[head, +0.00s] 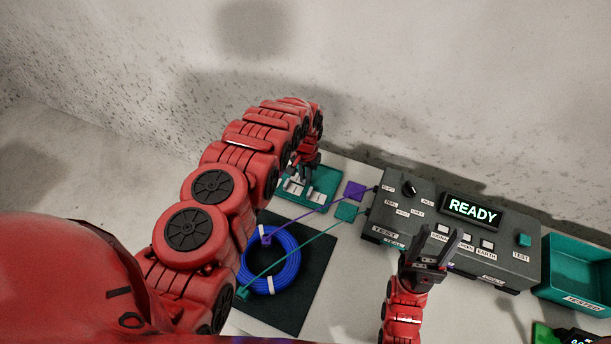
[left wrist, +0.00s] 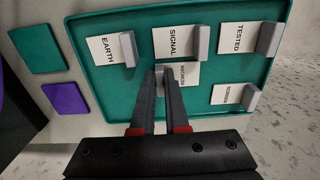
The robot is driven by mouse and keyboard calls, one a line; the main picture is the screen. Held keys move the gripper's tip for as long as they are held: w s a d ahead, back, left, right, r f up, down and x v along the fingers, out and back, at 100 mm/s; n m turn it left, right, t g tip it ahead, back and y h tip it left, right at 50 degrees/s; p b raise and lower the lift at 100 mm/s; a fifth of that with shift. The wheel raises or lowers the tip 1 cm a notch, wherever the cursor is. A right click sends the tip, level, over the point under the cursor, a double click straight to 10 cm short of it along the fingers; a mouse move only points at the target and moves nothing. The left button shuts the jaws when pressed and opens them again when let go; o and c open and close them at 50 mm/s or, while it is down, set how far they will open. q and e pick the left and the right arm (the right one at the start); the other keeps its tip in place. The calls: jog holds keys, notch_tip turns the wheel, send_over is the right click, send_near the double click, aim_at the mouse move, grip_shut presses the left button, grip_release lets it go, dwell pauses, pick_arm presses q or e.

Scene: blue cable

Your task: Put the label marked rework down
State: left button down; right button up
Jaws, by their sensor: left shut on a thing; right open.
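My left gripper (left wrist: 161,76) is shut on the grey tab of a white label (left wrist: 184,75). This label is at the teal label tray (left wrist: 95,88), between the other labels; its small print is too blurred to read surely, and the fingers hide part of it. Whether it touches the tray floor I cannot tell. Labels marked EARTH (left wrist: 106,50), SIGNAL (left wrist: 174,42) and TESTED (left wrist: 231,38) lie in the tray, with another small-print label (left wrist: 225,94) at lower right. In the head view my left gripper (head: 299,174) is over the tray (head: 320,199). My right gripper (head: 437,236) is open and empty by the tester.
The tester (head: 480,252) reads READY. A blue cable coil (head: 287,274) lies on a dark mat (head: 316,259), with purple and teal leads running across it. A purple square (head: 355,191) and a teal square (head: 346,211) lie beside the tray. A teal bin (head: 570,260) stands at right.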

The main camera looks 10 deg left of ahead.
pick_arm(q)
jog(key=c, duration=0.9)
grip_release()
jog(key=shift+f, duration=0.1)
jog(key=shift+r, duration=0.25)
jog(key=shift+w+r, duration=0.1)
jog(key=shift+r, duration=0.3)
notch_tip(320, 180, up, 8)
jog(key=b, duration=0.2)
jog(key=shift+f+b, duration=0.2)
jog(key=shift+b, duration=0.1)
notch_tip(320, 180, up, 4)
jog(key=p, duration=0.2)
jog(key=shift+f+p, duration=0.2)
jog(key=shift+p, duration=0.2)
jog(key=shift+f, duration=0.1)
